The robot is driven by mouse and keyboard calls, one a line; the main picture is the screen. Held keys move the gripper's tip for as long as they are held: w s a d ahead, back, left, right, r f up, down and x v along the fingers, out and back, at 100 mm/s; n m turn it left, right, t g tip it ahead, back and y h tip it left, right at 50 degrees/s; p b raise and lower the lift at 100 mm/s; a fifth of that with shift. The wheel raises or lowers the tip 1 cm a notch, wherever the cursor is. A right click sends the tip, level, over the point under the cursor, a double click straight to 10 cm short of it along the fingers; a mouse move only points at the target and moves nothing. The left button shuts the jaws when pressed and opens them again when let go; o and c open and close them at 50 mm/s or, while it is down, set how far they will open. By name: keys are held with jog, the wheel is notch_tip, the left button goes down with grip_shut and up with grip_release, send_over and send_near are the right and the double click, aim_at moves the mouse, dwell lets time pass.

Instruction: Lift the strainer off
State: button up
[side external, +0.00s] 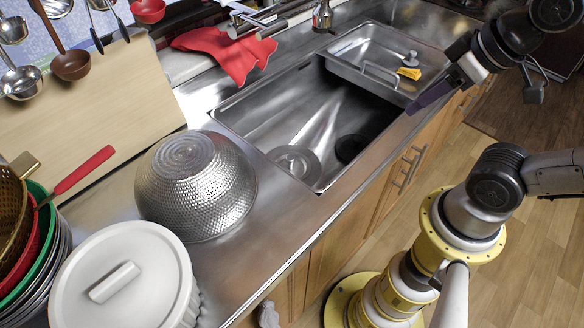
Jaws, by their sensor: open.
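Utensils hang in a row at the upper left, cut by the top edge: ladles, including a brown one (70,64), and a red bowl-shaped utensil (148,10) that may be the strainer. I cannot tell for sure which thing is the strainer. A perforated metal colander (196,186) also sits upside down on the counter, left of the sink. My gripper (428,97), with dark purple fingers, is open and empty at the upper right, over the sink's front right edge. It is far from the hanging utensils and the colander.
A steel sink (290,110) fills the middle, with a yellow sponge (409,73) at its right. A red cloth (222,50) lies behind. A white lidded pot (125,280) and stacked bowls (40,240) with a red handle (82,169) crowd the left. A wooden board (100,100) leans behind.

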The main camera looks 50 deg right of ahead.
jog(key=shift+o, duration=1.4)
